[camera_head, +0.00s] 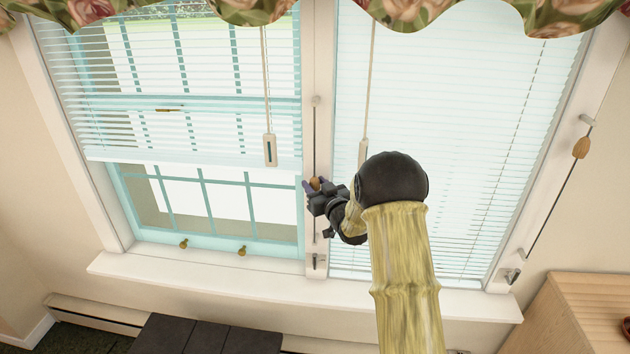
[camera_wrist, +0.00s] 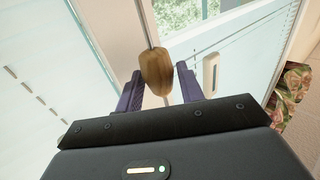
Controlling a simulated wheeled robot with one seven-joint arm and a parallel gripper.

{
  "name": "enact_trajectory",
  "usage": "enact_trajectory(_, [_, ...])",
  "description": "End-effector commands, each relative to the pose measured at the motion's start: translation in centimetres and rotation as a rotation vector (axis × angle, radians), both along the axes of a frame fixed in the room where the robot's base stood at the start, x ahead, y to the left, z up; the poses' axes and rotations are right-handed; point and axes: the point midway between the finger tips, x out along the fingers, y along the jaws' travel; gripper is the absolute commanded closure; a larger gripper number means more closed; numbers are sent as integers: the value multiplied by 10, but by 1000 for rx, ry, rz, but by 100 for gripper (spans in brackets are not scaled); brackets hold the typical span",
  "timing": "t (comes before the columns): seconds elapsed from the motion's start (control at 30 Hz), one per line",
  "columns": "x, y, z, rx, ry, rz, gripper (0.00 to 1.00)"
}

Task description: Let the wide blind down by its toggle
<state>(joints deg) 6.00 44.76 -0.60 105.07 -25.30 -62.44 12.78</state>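Two white slatted blinds hang side by side. The left blind (camera_head: 200,112) is partly raised, its bottom edge about midway down the window. The right blind (camera_head: 450,110) hangs down near the sill. A wooden toggle (camera_wrist: 156,71) sits on a cord along the post between them; it also shows small in the head view (camera_head: 315,184). My gripper (camera_head: 316,186) is at this toggle, its purple fingers (camera_wrist: 158,80) open on either side of it, with narrow gaps visible. A second wooden toggle (camera_head: 581,147) hangs on a slanting cord at the right frame.
White pull handles (camera_head: 269,150) hang on cords in front of the blinds. The sill (camera_head: 220,275) runs below, with a metal cleat (camera_head: 511,276) at the right. A wooden cabinet (camera_head: 580,310) stands at lower right, and a dark flat-topped thing (camera_head: 205,335) at lower left. A floral valance (camera_head: 450,12) hangs above.

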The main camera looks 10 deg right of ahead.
Motion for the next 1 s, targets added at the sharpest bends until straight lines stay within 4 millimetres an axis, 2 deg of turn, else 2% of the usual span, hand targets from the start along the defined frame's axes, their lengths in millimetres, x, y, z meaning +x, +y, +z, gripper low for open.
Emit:
enact_trajectory(0.13, [9, 2, 0, 0, -1, 0, 62])
enact_trajectory(0.4, [10, 2, 0, 0, -1, -1, 62])
enact_trajectory(0.6, [9, 2, 0, 0, 0, -1, 100])
enact_trajectory(0.83, [9, 2, 3, -1, -1, -1, 100])
enact_trajectory(1.0, [10, 2, 21, -1, -3, -1, 100])
